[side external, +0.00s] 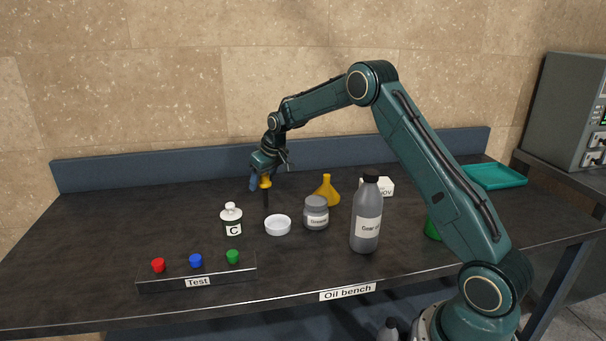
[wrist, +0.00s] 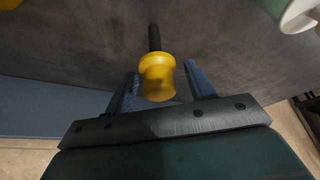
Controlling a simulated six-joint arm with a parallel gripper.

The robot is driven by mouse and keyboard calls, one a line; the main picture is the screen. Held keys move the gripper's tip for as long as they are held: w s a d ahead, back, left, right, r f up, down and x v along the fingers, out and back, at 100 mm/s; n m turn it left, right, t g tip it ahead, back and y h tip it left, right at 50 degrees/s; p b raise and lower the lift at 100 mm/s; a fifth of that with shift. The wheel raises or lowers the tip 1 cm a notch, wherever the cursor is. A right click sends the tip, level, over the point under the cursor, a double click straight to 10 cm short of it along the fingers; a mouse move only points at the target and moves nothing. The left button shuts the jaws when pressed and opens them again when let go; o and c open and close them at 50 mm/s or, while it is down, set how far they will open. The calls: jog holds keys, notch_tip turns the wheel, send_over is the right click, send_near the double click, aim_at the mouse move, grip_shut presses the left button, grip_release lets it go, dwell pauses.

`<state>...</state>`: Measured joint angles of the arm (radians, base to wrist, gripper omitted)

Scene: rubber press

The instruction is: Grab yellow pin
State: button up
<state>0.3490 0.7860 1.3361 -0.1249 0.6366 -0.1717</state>
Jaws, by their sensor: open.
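The yellow pin (side external: 265,182) has a yellow, spool-shaped head and a dark shaft. In the side view it is upright near the back of the bench, at my gripper (side external: 261,183). In the wrist view the yellow pin (wrist: 157,75) has its head between the two blue fingers of my gripper (wrist: 164,80). The fingers are open, with a visible gap to the head on both sides. I cannot tell whether the shaft's lower end touches the bench.
A Test rack (side external: 197,275) with red, blue and green pins is in front. The bench's left is clear.

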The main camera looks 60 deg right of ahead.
dwell(0.5)
jog(key=c, duration=0.9)
jog(key=shift+c, duration=0.2)
notch_tip(320, 180, up, 20)
dwell(0.7)
